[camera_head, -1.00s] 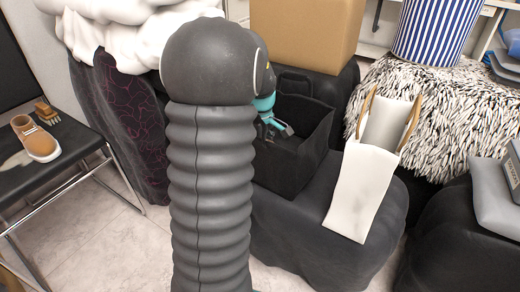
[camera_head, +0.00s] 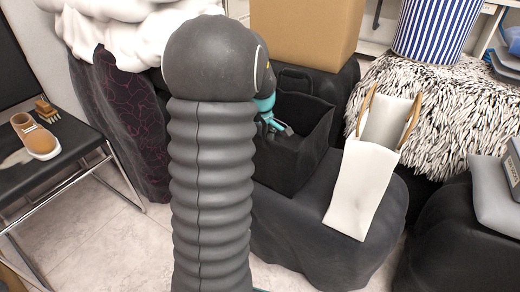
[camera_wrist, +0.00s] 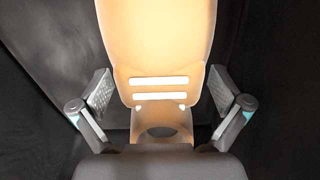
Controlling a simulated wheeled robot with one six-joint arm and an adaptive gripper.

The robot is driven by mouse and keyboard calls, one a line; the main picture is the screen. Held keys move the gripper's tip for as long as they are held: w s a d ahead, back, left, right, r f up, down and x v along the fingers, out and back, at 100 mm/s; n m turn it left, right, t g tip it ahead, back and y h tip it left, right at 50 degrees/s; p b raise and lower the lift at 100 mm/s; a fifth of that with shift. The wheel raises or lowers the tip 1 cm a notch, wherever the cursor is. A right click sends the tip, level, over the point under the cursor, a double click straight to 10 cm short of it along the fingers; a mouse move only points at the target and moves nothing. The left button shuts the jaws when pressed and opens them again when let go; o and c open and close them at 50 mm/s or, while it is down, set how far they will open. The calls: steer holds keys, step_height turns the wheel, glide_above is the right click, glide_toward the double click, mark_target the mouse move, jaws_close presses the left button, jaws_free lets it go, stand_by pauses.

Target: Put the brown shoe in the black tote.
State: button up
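The black tote (camera_head: 316,157) stands open on a dark covered stand right of my arm. My gripper (camera_head: 281,130) is inside its opening, partly hidden by my arm. In the wrist view my gripper (camera_wrist: 160,100) has its two fingers spread wide. Between them lies a tan, brightly lit thing (camera_wrist: 155,45) with two white bars and a pale end with a dark hole; it looks like a shoe, but I cannot be sure. The fingers appear apart from it. A brown shoe (camera_head: 38,139) with a white sole sits on the dark bench at the left.
A wooden brush (camera_head: 46,110) lies behind the bench shoe. A white bag (camera_head: 362,185) with tan handles stands right of the tote. A cardboard box (camera_head: 305,32) rises behind it. A striped bin (camera_head: 436,28) is at the back right. Pale floor shows between bench and stand.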

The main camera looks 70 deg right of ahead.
step_height(320, 180, up, 12)
stand_by(0.7)
stand_by(0.5)
